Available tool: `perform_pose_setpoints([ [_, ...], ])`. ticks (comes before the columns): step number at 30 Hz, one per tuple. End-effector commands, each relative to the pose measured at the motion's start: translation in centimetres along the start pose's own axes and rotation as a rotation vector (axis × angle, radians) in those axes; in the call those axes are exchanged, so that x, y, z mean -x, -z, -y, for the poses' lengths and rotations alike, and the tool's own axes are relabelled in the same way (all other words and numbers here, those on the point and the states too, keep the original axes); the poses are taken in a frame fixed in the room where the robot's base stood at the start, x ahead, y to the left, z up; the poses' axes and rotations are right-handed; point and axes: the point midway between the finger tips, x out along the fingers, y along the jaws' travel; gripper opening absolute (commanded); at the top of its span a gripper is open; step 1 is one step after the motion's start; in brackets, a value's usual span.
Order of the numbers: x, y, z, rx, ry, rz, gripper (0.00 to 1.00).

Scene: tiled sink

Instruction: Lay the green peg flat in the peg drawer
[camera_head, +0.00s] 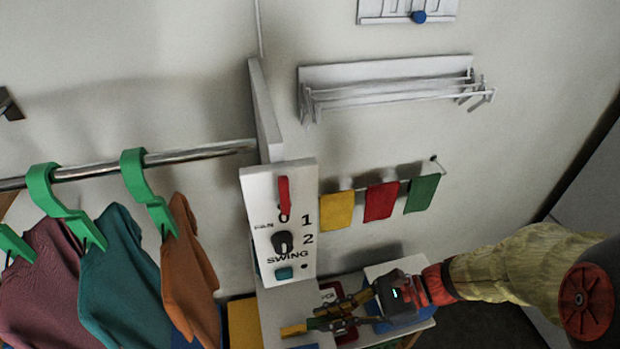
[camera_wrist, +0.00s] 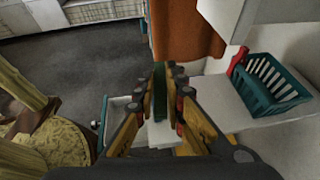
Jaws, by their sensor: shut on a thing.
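My gripper (camera_wrist: 160,78) is shut on the green peg (camera_wrist: 159,92), which shows as a narrow dark-green strip between the fingers in the wrist view. In the head view my gripper (camera_head: 318,322) is at the bottom centre, over the white counter. The peg is mostly hidden by the fingers there. A white drawer-like box (camera_wrist: 118,104) lies below and left of the fingers in the wrist view, partly hidden by them. I cannot tell for sure that it is the peg drawer.
A teal basket (camera_wrist: 262,88) stands on a white shelf at the right in the wrist view. An orange garment (camera_wrist: 187,32) hangs beyond my fingertips. In the head view, a white control panel (camera_head: 282,222) rises behind my gripper, and clothes hang on green hangers at the left.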

Motion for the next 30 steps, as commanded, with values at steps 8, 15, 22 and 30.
perform_pose_setpoints([
  [8,3.3,1.1,12.7,-0.164,0.403,0.000,0.00],
  [15,9.0,4.1,22.2,-0.328,0.790,0.000,0.00],
  [22,13.7,8.2,27.4,-0.452,1.086,0.000,0.00],
  [30,15.8,12.5,30.1,-0.536,1.288,-0.001,0.00],
])
